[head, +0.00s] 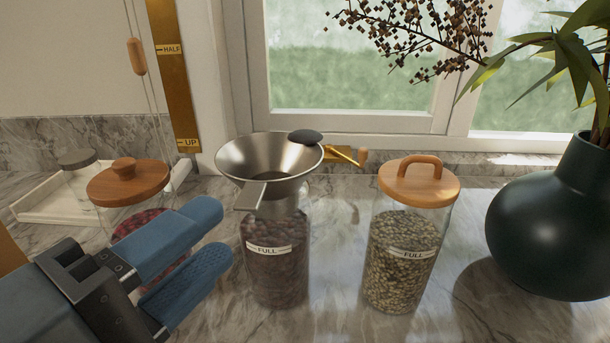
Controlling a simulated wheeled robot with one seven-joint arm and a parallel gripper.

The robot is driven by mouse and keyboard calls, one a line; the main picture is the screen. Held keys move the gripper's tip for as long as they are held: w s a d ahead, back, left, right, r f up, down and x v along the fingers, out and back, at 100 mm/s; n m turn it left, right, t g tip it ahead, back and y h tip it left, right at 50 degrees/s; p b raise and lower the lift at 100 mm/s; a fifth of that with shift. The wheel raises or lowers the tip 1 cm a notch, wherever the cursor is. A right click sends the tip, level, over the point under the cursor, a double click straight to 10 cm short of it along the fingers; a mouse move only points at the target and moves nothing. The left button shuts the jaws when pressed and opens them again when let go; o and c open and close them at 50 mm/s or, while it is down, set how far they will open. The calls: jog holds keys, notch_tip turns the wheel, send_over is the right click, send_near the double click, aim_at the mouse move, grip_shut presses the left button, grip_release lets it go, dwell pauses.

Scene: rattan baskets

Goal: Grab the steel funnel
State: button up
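The steel funnel (262,160) sits in the mouth of a glass jar (275,262) of dark beans labelled FULL, at the middle of the head view. My gripper (212,240) is at the lower left, to the left of the jar and lower than the funnel's rim. Its two blue fingers are apart with a gap between them and nothing visible held. The funnel's spout is hidden.
A wooden-lidded jar (128,183) stands behind my gripper. Another lidded jar (405,255) of pale seeds is to the right. A dark vase (548,220) with a plant stands far right. A white tray (50,205) is far left. Marble counter (340,290) is bare between the two FULL jars.

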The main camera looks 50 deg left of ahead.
aim_at(247, 212)
jog(key=x, duration=0.3)
jog(key=p+x, duration=0.1)
jog(key=x, duration=0.3)
jog(key=shift+w+d, duration=0.1)
jog(key=shift+w, duration=0.25)
grip_shut()
